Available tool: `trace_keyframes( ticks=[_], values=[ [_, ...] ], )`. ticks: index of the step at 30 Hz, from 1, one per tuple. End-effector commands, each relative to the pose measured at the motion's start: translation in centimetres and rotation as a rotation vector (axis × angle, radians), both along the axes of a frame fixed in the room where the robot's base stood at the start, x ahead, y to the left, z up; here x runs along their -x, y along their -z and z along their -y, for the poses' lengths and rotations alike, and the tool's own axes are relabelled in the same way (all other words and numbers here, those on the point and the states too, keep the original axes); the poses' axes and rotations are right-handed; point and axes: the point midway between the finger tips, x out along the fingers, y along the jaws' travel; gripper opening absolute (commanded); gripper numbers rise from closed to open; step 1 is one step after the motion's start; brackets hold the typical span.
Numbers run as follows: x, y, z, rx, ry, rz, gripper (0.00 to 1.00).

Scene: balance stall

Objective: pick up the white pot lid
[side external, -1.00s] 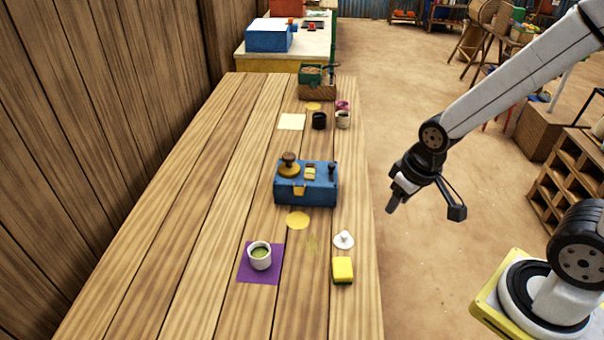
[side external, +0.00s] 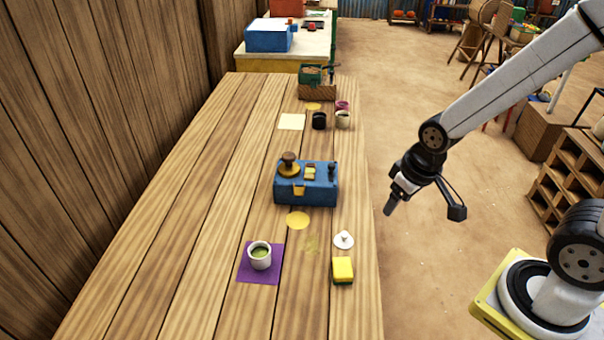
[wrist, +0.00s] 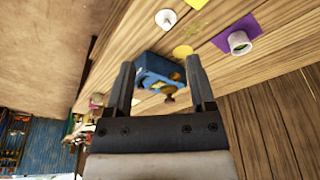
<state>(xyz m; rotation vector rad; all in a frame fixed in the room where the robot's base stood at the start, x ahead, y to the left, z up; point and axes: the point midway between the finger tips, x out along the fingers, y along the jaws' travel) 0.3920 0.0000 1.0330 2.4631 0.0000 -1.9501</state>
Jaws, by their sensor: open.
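The white pot lid (side external: 344,240) lies on the wooden table near its right edge, with its small knob upward. It also shows in the wrist view (wrist: 166,19) near the top, beyond my fingertips. My gripper (side external: 391,208) is off to the right of the table edge, above the level of the lid and apart from it. In the wrist view my gripper (wrist: 162,72) has its two fingers spread with nothing between them; the blue box shows behind the gap.
A yellow sponge (side external: 343,269) sits just in front of the lid. A white pot (side external: 260,261) stands on a purple cloth (side external: 247,272). A blue box (side external: 307,192) with a scale pan stands farther back. The table's left side is clear.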

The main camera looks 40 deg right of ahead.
Motion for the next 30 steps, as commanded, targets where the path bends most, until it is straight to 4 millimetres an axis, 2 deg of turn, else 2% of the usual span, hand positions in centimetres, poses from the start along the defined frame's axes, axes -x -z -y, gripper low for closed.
trace_keyframes(
  ticks=[10,16,30],
  values=[
    [-0.1,0.0,0.0,0.002,-0.007,-0.001,0.71],
    [-0.7,0.4,0.0,0.012,-0.076,-0.015,0.71],
    [-5.0,3.2,0.2,0.062,-0.56,-0.081,0.71]
  ],
)
